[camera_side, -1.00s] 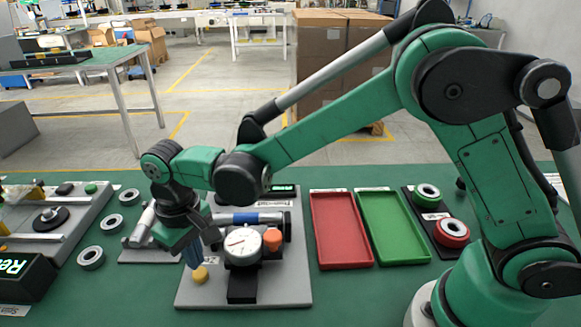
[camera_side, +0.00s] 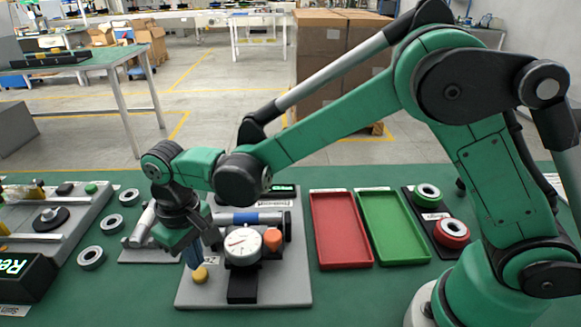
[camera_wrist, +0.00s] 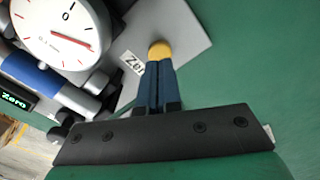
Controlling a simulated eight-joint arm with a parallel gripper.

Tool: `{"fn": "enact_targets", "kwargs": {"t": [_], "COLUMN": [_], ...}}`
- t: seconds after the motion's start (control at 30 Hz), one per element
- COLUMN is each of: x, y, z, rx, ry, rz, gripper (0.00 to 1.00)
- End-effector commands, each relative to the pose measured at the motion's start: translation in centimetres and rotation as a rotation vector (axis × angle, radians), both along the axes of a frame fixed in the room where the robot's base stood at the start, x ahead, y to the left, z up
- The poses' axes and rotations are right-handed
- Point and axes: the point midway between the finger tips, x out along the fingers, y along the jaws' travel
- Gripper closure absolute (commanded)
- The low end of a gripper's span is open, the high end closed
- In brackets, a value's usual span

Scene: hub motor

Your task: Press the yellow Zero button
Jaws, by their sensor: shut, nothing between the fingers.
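The yellow Zero button (camera_side: 200,275) is a small round knob at the front left of a grey gauge plate (camera_side: 215,297). In the wrist view the button (camera_wrist: 159,49) shows just beyond the fingertips, beside a label partly reading "Zero" (camera_wrist: 133,65). My gripper (camera_side: 195,265) points down with its blue fingers together and empty. In the wrist view the fingertips (camera_wrist: 159,63) are right at the button's edge and hide part of it. I cannot tell whether they touch it.
A white dial gauge (camera_side: 243,246) with an orange knob (camera_side: 272,239) stands right of the fingers. A red tray (camera_side: 341,229) and a green tray (camera_side: 393,226) lie farther right. Several metal rings (camera_side: 91,258) lie on the green table at left.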

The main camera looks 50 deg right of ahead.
Motion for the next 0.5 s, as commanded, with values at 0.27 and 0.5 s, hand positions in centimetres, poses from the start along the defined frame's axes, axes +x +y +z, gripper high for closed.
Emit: {"fn": "enact_targets", "kwargs": {"t": [0.27, 0.5], "x": [0.0, 0.0], "y": [0.0, 0.0], "z": [-0.8, -1.6], "rx": [0.000, 0.000], "ry": [0.000, 0.000], "rz": [0.000, 0.000], "gripper": [1.00, 1.00]}}
